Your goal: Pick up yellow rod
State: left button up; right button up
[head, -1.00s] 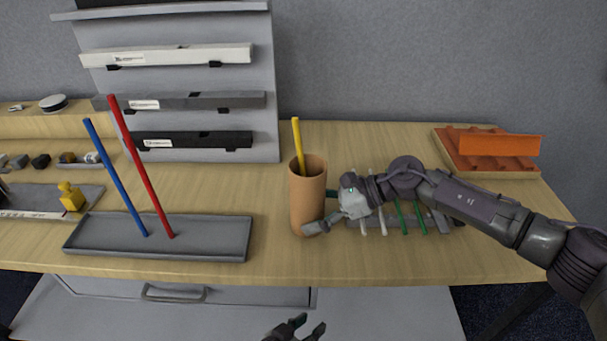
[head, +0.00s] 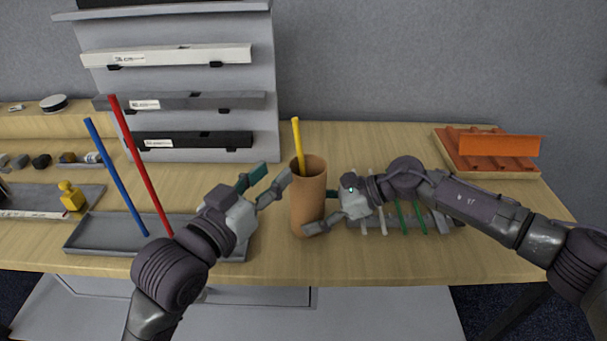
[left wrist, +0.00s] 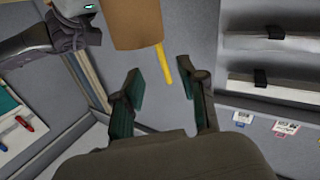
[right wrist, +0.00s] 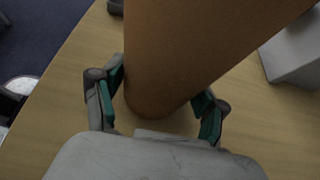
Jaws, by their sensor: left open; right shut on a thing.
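The yellow rod (head: 299,145) stands in the brown cup (head: 308,200), its upper part sticking out above the rim; its lower part is hidden inside. My right gripper (head: 320,212) is shut on the cup from the right, and its fingers flank the cup in the right wrist view (right wrist: 155,105). My left gripper (head: 270,182) is open and empty, just left of the cup and below the rod's top. In the left wrist view the rod (left wrist: 163,65) points from the cup (left wrist: 137,25) towards the gap between my left fingers (left wrist: 163,88).
A grey tray (head: 85,240) with a blue rod (head: 115,175) and a red rod (head: 140,165) lies left, partly behind my left arm. White and green rods (head: 402,218) lie behind my right gripper. A grey rack (head: 265,60) stands behind.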

aim_at(298, 153)
pick_arm(q)
jog(key=x, duration=0.9)
jog(key=shift+w+d+f, duration=0.2)
jog(key=shift+w+f, duration=0.1)
jog(key=shift+w, duration=0.05)
grip_shut()
